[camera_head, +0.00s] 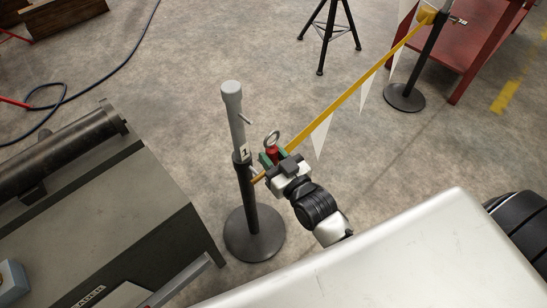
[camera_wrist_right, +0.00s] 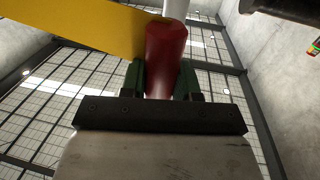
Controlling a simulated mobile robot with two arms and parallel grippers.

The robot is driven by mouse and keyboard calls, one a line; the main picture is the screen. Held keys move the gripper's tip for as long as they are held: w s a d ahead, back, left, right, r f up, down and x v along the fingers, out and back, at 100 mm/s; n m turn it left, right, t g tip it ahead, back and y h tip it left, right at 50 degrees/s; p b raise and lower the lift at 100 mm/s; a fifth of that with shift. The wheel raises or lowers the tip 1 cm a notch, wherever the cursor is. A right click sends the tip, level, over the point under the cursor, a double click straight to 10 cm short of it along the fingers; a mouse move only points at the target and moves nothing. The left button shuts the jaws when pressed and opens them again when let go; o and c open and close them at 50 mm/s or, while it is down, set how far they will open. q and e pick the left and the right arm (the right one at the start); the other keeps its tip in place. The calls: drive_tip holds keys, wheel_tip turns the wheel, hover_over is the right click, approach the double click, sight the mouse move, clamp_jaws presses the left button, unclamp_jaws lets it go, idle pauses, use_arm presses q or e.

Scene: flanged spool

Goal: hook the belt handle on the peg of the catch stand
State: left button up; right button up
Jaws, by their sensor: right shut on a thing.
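The catch stand (camera_head: 246,195) is a dark post on a round base with a grey upper tube. A short grey peg (camera_head: 245,117) sticks out from the upper tube on its right side. My right gripper (camera_head: 270,158) is shut on the red belt handle (camera_head: 271,152), just right of the post. A metal ring (camera_head: 272,138) stands up from the handle, below the peg and apart from it. In the right wrist view, the red handle (camera_wrist_right: 165,58) sits between the green fingers, with the yellow belt (camera_wrist_right: 75,25) beside it. My left gripper is out of view.
The yellow belt (camera_head: 350,91) with white pennants stretches to another post (camera_head: 427,55) at the upper right. A grey bench (camera_head: 110,215) stands left of the catch stand. Floor between is clear.

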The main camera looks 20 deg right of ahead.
sight(243, 133)
drive_tip(key=w+a+b, duration=0.1)
drive_tip(key=w, duration=0.1)
drive_tip(key=w+b, duration=0.1)
drive_tip(key=w, duration=0.2)
drive_tip(key=w+a+b, duration=0.1)
drive_tip(key=w+b, duration=0.1)
drive_tip(key=shift+w+a+f, duration=0.15)
drive_tip(key=shift+a+f, duration=0.15)
drive_tip(key=shift+a, duration=0.05)
drive_tip(key=shift+w+a+f, duration=0.2)
drive_tip(key=shift+w+f, duration=0.15)
drive_tip(key=shift+w, duration=0.2)
drive_tip(key=shift+w+f, duration=0.1)
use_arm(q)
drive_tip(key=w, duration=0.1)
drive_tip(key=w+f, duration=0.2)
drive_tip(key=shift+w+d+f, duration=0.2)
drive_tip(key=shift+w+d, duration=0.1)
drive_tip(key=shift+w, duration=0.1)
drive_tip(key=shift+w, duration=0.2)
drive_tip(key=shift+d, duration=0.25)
use_arm(e)
drive_tip(key=o, duration=1)
